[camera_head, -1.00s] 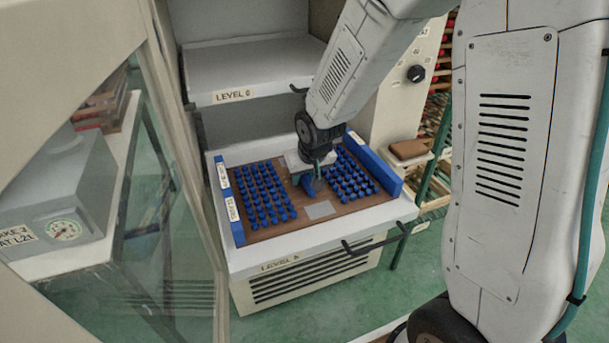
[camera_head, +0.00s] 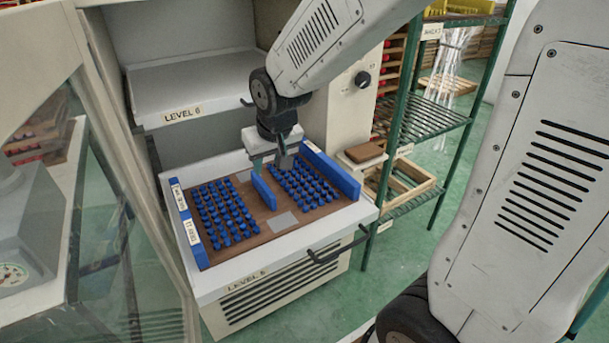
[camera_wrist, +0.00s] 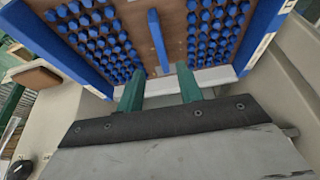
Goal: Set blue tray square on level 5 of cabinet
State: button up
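The blue tray (camera_head: 277,218) has a brown wooden floor, blue side walls, rows of blue pegs and an upright blue handle plate (camera_head: 264,193) in the middle. It lies flat on the pulled-out white shelf labelled LEVEL 5 (camera_head: 285,249), its edges looking roughly parallel to the shelf's. My gripper (camera_head: 270,164) is above the tray, close to the handle. In the wrist view the two green fingers (camera_wrist: 160,88) are spread with nothing between them, and the handle (camera_wrist: 158,40) lies beyond their tips. The tray's far edge is partly hidden by my gripper.
The shelf labelled LEVEL 6 (camera_head: 195,84) sits above and behind in the cabinet. A black handle (camera_head: 338,248) sticks out from the lower shelf's front. A glass door stands at the left. A green rack (camera_head: 425,118) and a small brown block (camera_head: 365,152) are at the right.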

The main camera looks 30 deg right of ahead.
jog(key=s+d+r+g, duration=0.1)
jog(key=s+r, duration=0.3)
jog(key=s, duration=0.8)
jog(key=s+d+r+g, duration=0.2)
jog(key=s+r, duration=0.2)
jog(key=s, duration=0.9)
jog(key=shift+s+r, duration=0.2)
jog(key=shift+s, duration=0.05)
